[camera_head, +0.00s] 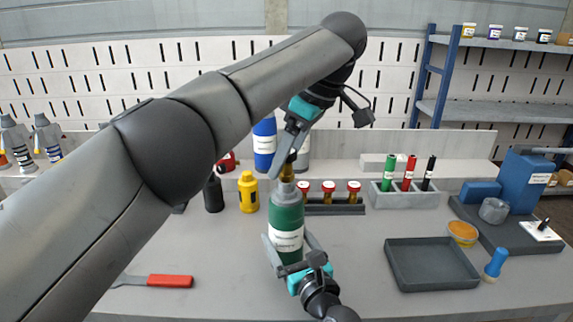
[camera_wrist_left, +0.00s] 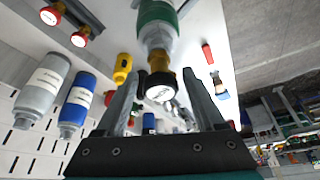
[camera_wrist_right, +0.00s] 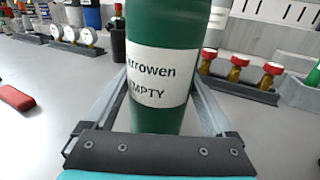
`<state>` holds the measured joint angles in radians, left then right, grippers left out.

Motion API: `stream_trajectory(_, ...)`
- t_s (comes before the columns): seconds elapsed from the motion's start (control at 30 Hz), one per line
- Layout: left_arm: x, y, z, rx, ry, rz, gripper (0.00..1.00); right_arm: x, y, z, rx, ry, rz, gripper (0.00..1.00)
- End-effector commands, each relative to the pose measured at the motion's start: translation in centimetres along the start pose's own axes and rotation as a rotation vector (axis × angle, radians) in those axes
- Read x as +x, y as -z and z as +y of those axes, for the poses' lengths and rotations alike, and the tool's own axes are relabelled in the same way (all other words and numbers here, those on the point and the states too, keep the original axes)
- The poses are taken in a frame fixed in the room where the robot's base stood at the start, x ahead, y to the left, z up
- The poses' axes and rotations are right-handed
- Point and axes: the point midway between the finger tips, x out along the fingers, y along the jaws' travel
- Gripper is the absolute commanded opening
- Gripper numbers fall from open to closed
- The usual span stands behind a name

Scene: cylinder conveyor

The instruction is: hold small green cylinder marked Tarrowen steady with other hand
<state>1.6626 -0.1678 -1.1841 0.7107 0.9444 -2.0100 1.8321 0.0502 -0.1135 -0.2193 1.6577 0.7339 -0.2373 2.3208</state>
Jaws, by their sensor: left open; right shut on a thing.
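The small green cylinder (camera_head: 287,212) stands upright on the table in the head view, with a brass valve on top. In the right wrist view its white label (camera_wrist_right: 160,75) reads "arrowen" and "EMPTY", the first letter cut off. My right gripper (camera_head: 287,238) is shut on the lower body of the cylinder, one finger on each side. My left gripper (camera_head: 287,160) is open above the cylinder, pointing down. In the left wrist view its fingers stand apart on either side of the brass valve with its dark, white-faced cap (camera_wrist_left: 160,88).
A yellow cylinder (camera_head: 248,192) and a blue cylinder (camera_head: 264,147) stand behind. A rack with red-capped valves (camera_head: 328,208) is right of the green cylinder. An empty dark tray (camera_head: 430,265) lies at right, a red-handled tool (camera_head: 170,281) at left. The front table is mostly clear.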

Motion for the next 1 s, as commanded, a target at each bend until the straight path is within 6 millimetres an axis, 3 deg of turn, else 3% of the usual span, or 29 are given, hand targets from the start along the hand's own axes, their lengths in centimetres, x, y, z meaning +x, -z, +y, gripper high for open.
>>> stream_trajectory(0.17,-0.10,0.13,-0.01,0.046,-0.018,-0.001,0.71,-0.01,0.05,-0.01,0.000,0.000,0.001,0.22)
stream_trajectory(0.63,-0.07,0.07,-0.03,0.449,-0.186,-0.002,0.71,-0.01,0.05,-0.01,0.000,0.000,0.001,0.22)
stream_trajectory(1.0,-0.14,0.09,-0.01,0.488,-0.201,-0.001,0.71,-0.01,0.04,-0.01,0.000,0.000,0.001,0.22)
